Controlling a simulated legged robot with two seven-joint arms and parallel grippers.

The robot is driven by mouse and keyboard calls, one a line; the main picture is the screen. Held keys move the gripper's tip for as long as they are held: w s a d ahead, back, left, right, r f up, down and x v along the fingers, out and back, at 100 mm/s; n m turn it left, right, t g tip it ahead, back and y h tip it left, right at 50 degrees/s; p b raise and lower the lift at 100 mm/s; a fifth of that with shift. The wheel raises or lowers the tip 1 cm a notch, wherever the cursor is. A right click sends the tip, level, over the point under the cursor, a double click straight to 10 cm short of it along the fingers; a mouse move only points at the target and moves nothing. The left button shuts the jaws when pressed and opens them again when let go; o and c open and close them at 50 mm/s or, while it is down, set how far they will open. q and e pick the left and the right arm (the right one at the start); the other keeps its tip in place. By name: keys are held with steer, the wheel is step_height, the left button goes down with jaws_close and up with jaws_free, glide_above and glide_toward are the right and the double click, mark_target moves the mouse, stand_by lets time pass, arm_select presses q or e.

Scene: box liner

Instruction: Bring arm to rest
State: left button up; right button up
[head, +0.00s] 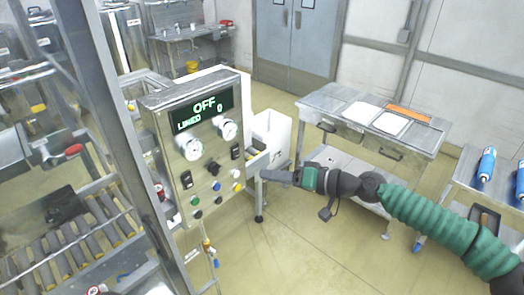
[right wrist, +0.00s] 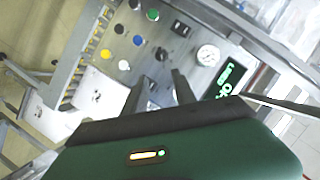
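The control panel (head: 200,150) of the box liner stands left of centre in the head view. Its display (head: 203,108) reads "OFF" and "LINED 0". It carries two gauges, a black knob and several coloured buttons. My right arm comes in from the right, and its gripper (head: 265,175) reaches toward the panel's lower right side. In the right wrist view the two fingers (right wrist: 158,88) stand apart with nothing between them, pointing at the panel face (right wrist: 150,45). Whether they touch the panel is hard to tell. My left gripper is not in view.
A metal table (head: 335,105) with white sheets and an orange item stands behind my right arm. A smaller table at the right holds blue bottles (head: 487,165). A roller conveyor (head: 60,250) and metal frame lie left. The floor (head: 300,250) below my arm is clear.

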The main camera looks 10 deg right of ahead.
steer(key=s+a+f+n+g+h, duration=0.1)
steer(key=s+a+f+g+h, duration=0.15)
steer(key=s+f, duration=0.4)
steer(key=s+a+f+n+g+h, duration=0.1)
steer(key=s+a+f+g, duration=0.25)
steer(key=f, duration=0.55)
steer(key=s+a+f+n+g+h, duration=0.1)
steer(key=s+a+f+g+h, duration=0.15)
steer(key=s+f, duration=0.4)
steer(key=s+d+f+m+h+b, duration=0.1)
steer(key=s+d+f+h, duration=0.35)
steer(key=d, duration=0.25)
steer(key=s+d+r+m+t+h, duration=0.1)
steer(key=s+d+r+m+t, duration=0.1)
steer(key=s+d+r, duration=0.2)
steer(key=d+r, duration=0.1)
steer(key=d, duration=0.1)
steer(key=shift+d+m+b, duration=0.35)
steer(key=shift+m+b, duration=0.05)
steer(key=shift+d, duration=0.3)
